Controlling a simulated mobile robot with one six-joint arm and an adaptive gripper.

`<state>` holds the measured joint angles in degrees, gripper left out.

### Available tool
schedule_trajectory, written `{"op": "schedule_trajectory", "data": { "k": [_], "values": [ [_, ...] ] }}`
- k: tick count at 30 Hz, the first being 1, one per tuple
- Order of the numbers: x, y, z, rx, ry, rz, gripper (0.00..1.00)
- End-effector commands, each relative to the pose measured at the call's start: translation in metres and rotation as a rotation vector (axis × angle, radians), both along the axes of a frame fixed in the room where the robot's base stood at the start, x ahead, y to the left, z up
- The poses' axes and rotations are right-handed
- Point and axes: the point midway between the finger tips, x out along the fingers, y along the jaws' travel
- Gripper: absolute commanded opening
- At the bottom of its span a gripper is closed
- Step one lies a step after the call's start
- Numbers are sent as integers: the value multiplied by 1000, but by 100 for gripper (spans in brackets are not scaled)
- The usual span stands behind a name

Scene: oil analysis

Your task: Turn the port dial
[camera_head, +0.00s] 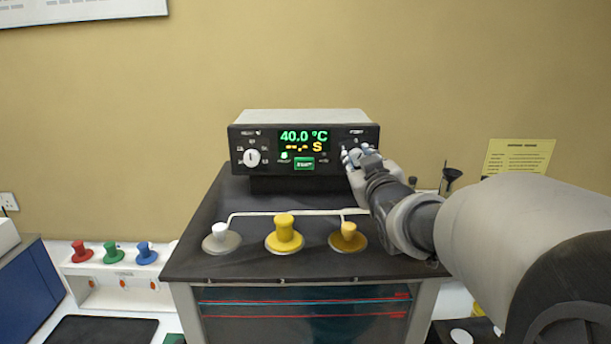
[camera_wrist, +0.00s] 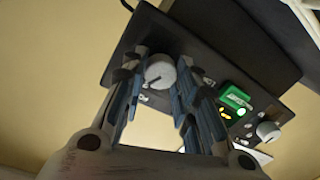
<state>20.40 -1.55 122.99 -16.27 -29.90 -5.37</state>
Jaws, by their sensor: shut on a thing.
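The control unit (camera_head: 305,114) is a black-fronted box with a lit display reading 40.0 °C. My gripper (camera_head: 358,156) is at the right end of its front panel, shut on the port dial, the right-hand round knob. In the wrist view the grey-white port dial (camera_wrist: 160,72) has a pointer line and sits between the blue-grey fingers of my gripper (camera_wrist: 160,88), one on each side. In the head view my fingers largely cover this dial. A similar pale dial (camera_head: 252,158) is at the panel's left end; it also shows at lower right in the wrist view (camera_wrist: 268,131).
The unit stands on a dark-topped bath (camera_head: 200,260) with white and yellow knobbed lids (camera_head: 284,235) in front. A green button (camera_head: 304,163) sits mid-panel. Red, green and blue stoppers (camera_head: 113,252) stand at left. A dark funnel (camera_head: 451,175) is behind my arm.

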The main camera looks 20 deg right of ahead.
Motion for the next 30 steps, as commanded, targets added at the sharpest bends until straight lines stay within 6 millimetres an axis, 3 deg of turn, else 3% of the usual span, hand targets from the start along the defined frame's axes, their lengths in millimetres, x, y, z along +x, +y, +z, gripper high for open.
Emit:
{"op": "schedule_trajectory", "data": {
  "k": [15, 30],
  "values": [
    [0, 1, -1, -353, 97, 0, 4],
    [1, 1, 2, -434, 124, 0, 4]
  ]
}}
